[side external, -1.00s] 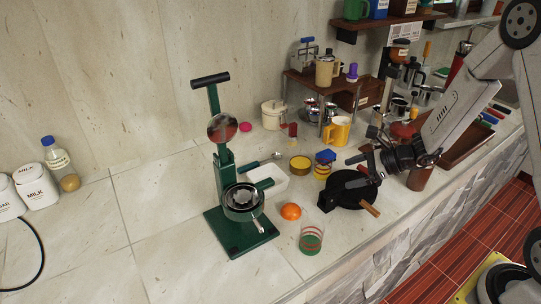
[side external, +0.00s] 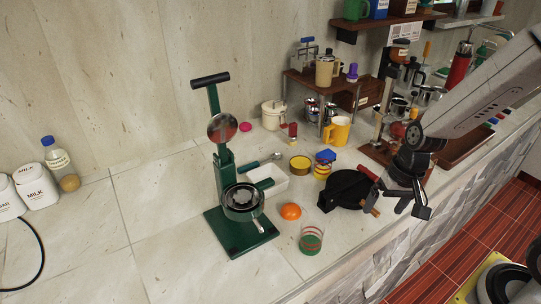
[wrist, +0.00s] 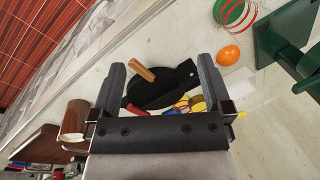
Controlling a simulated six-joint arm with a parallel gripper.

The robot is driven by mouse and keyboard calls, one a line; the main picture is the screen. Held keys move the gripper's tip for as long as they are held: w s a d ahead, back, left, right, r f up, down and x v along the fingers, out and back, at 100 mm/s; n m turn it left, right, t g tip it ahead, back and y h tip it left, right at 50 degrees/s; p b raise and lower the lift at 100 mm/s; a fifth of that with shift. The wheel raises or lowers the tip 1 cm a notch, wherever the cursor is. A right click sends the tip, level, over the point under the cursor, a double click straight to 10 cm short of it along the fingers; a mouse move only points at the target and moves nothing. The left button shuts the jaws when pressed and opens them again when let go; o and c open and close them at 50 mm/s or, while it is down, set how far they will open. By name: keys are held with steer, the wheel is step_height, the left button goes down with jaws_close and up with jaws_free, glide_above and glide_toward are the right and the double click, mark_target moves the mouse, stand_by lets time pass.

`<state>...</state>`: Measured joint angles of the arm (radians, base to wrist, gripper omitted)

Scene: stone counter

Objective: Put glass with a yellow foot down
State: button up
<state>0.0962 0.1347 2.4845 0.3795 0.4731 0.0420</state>
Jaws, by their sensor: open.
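A green lever press (side external: 232,235) stands left of the ringed glass, with an orange (side external: 291,211) between.

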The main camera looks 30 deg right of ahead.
steer(key=shift+d+r+n+t+h, duration=0.1)
steer(key=shift+r+n+t+h, duration=0.35)
steer(key=shift+n, duration=0.9)
steer(key=shift+d+r+n+t+h, duration=0.1)
steer(key=shift+r+n+t+h, duration=0.15)
steer(key=shift+r+n+h, duration=0.75)
steer(key=shift+f+n+y, duration=0.25)
steer(key=shift+f+y, duration=0.2)
steer(key=m+t+y, duration=0.4)
steer(key=m, duration=2.1)
glide_toward(324, 166)
steer(key=a, duration=0.1)
steer(key=s+a+f, duration=0.1)
steer(key=a, duration=0.1)
steer(key=shift+s+a+f, duration=0.1)
steer(key=shift+s+a, duration=0.1)
steer(key=shift+s, duration=0.05)
steer(key=w+d+m, duration=0.1)
steer(key=m, duration=0.1)
steer(key=w+d+f+m+t, duration=0.1)
steer(key=m, duration=0.1)
steer(key=w+d+m, duration=0.2)
steer(key=shift+d+f+t+h, duration=0.1)
steer(key=shift+f+t+h, duration=0.05)
steer(key=shift+t+h, duration=0.2)
steer(key=shift+w, duration=0.1)
steer(key=shift+x, duration=1.25)
